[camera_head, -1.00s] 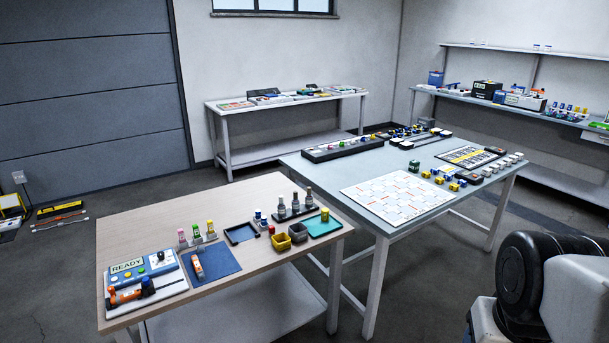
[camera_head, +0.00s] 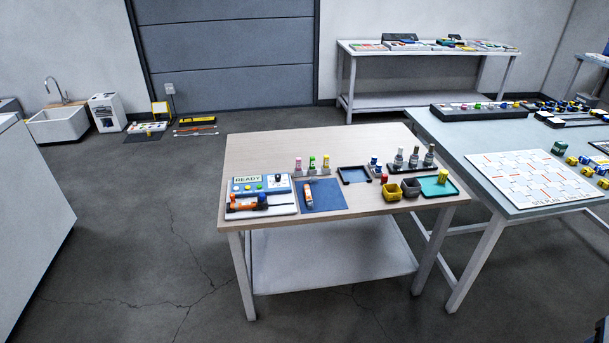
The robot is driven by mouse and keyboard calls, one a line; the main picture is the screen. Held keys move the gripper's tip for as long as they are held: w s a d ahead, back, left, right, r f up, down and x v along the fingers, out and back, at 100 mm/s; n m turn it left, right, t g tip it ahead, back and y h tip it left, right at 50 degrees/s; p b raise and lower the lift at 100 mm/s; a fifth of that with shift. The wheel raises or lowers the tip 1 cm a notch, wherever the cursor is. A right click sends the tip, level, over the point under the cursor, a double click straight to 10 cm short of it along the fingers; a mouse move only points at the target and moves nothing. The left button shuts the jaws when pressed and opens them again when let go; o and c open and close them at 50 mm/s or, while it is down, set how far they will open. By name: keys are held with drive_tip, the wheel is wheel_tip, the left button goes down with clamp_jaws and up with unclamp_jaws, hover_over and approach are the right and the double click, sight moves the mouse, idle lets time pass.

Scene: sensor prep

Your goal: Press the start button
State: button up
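A blue control panel (camera_head: 275,187) with a display reading READY stands at the left end of the wooden-topped table (camera_head: 245,146). Several small coloured buttons and a dark knob (camera_head: 278,177) sit on its face. The buttons carry no label I can read, so I cannot tell which one is the start button. An orange and dark tool (camera_head: 247,204) lies on a white board (camera_head: 285,211) in front of the panel.
Also on the table are a blue mat (camera_head: 325,197), a yellow bin (camera_head: 392,193), a dark bin (camera_head: 411,187) and a teal tray (camera_head: 432,188). A grey-blue table (camera_head: 440,133) stands close on the right. Floor (camera_head: 150,240) is clear on the left and in front.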

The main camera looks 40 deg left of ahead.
clamp_jaws()
idle(1.5)
